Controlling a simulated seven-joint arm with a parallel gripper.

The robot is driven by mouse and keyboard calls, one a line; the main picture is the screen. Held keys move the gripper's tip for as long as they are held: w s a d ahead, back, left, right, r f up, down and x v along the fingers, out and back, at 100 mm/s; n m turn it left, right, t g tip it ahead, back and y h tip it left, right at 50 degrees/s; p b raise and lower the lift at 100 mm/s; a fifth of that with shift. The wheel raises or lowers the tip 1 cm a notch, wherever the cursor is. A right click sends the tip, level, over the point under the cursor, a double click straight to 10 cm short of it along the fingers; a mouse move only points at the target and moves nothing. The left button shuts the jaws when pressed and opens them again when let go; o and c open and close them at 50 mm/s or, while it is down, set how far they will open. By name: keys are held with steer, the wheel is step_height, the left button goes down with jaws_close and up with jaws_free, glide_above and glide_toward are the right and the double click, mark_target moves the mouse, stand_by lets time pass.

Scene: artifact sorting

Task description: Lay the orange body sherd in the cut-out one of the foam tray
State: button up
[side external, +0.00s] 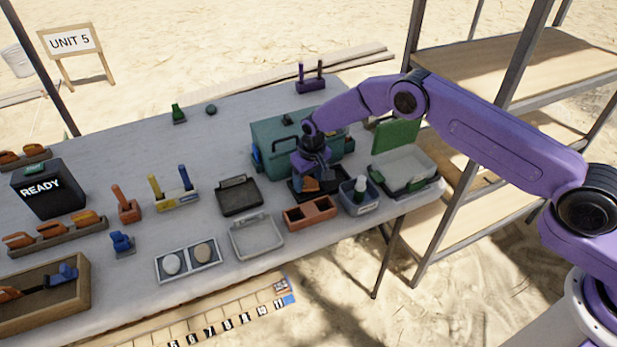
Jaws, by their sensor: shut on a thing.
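My gripper (311,175) points down at the right-middle of the table, in front of the green case. It is shut on the orange body sherd (310,185), which shows as a small orange patch under the fingers. The dark foam tray (337,186) lies directly beneath. The sherd is low over the tray or touching it; I cannot tell which. The gripper and sherd hide much of the tray, and I cannot make out cut-out one.
A green case (268,135) stands close behind. An orange two-part box (310,213) is in front, and a tub with a white bottle (359,195) is at right. A dark empty tray (240,197) and a grey tray (257,237) lie left. The table's back left is mostly clear.

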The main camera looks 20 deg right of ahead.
mark_target(312, 188)
steer(key=shift+s+f, duration=0.1)
steer(key=shift+f, duration=0.45)
steer(key=o, duration=1.1)
steer(key=shift+o, duration=0.2)
steer(key=shift+d, duration=0.1)
steer(key=shift+r, duration=0.4)
step_height(312, 188, up, 12)
steer(key=s, duration=0.1)
steer(key=shift+s+r, duration=0.15)
steer(key=shift+r, duration=0.1)
steer(key=shift+r, duration=0.1)
